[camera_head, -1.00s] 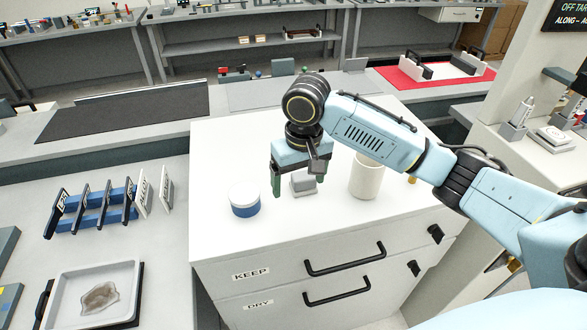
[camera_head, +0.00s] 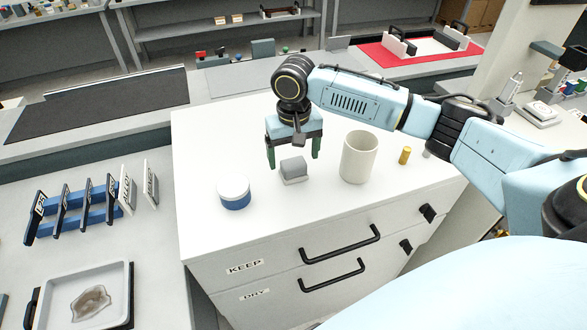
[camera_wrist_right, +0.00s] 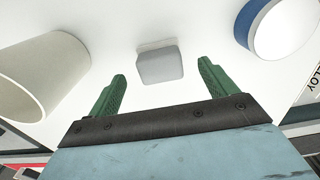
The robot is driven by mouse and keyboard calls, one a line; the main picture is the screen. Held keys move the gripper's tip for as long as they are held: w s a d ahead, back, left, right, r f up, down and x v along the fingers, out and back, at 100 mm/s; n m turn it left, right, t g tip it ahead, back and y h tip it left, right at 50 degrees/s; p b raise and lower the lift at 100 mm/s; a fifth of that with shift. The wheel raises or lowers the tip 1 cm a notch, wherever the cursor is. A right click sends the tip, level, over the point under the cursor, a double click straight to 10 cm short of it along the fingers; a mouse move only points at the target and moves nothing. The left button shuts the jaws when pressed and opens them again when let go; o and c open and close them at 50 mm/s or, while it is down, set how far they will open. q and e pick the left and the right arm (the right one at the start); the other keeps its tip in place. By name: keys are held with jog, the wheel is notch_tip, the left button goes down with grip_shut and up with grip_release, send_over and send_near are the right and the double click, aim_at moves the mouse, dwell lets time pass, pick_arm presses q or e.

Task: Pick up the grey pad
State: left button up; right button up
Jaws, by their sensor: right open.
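The grey pad (camera_head: 293,170) is a small block on the white cabinet top (camera_head: 300,215), between a blue-and-white jar and a cream cup. My right gripper (camera_head: 292,162) is open and empty, with green fingers pointing down just behind the pad. In the right wrist view the pad (camera_wrist_right: 160,64) lies ahead of the two fingertips (camera_wrist_right: 162,70), about centred between them and apart from both. My left gripper is not in view.
The blue-and-white jar (camera_head: 234,191) stands left of the pad and the cream cup (camera_head: 359,157) stands right of it. A small brass cylinder (camera_head: 405,156) is further right. Drawers with black handles (camera_head: 340,244) face the front. The cabinet top's front is clear.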

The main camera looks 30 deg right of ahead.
aim_at(294, 162)
notch_tip(294, 162, down, 4)
jog(key=shift+w+f, duration=0.15)
jog(key=shift+f, duration=0.05)
jog(key=shift+c, duration=0.4)
jog(key=c, duration=1)
jog(key=shift+r, duration=0.1)
jog(key=shift+c, duration=0.2)
notch_tip(294, 162, up, 10)
jog(key=shift+f, duration=0.1)
